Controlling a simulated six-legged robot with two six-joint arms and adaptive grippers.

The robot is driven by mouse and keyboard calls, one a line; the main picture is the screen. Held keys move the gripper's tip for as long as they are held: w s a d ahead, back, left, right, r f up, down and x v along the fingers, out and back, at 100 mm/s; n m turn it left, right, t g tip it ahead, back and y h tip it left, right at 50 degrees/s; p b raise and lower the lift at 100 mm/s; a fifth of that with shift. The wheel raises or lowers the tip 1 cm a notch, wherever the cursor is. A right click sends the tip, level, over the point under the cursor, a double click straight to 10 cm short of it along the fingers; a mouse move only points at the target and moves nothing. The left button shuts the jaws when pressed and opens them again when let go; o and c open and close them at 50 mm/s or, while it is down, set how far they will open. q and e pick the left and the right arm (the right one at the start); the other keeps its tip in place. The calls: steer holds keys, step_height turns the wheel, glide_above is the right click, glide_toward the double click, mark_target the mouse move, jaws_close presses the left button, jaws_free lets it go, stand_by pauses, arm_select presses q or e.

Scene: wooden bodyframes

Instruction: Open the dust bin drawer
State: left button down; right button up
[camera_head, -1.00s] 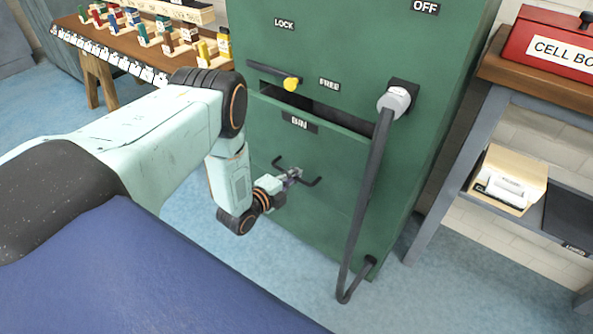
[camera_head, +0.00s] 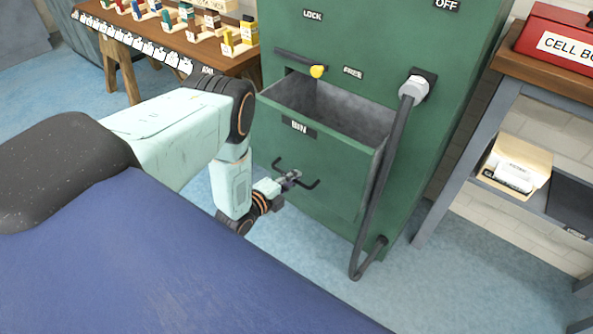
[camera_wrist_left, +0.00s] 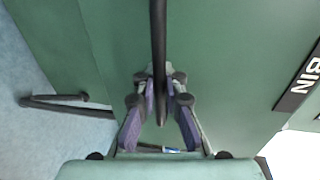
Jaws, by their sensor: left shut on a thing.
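The green dust bin drawer (camera_head: 325,165), labelled BIN, stands well out from the green cabinet (camera_head: 378,42), and its grey, empty-looking inside shows from above. My left gripper (camera_head: 289,182) is shut on the dark bar handle (camera_head: 309,185) on the drawer's front. In the left wrist view the handle bar (camera_wrist_left: 158,50) runs down between the two purple-sided fingers of the gripper (camera_wrist_left: 160,108). The BIN label (camera_wrist_left: 300,78) shows at the right there. My right gripper is not in view.
A lever with a yellow knob (camera_head: 317,71) sits above the drawer, between LOCK and FREE labels. A wooden table (camera_head: 170,42) with coloured pieces stands left, a shelf with a red box (camera_head: 560,42) right.

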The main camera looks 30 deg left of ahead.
arm_select(q)
steer(key=shift+f+p+v, duration=0.15)
steer(key=shift+p+v, duration=0.35)
steer(key=shift+v, duration=0.55)
steer(key=shift+f+p+v, duration=0.15)
steer(key=shift+p+v, duration=0.35)
steer(key=shift+v, duration=0.55)
steer(key=shift+s, duration=0.1)
steer(key=c, duration=1.4)
jaws_free()
steer(key=shift+f, duration=0.1)
steer(key=shift+c, duration=0.2)
steer(key=shift+s, duration=0.1)
steer(key=d+v, duration=0.1)
steer(key=v, duration=1)
steer(key=shift+s+a, duration=0.45)
steer(key=shift+a, duration=0.05)
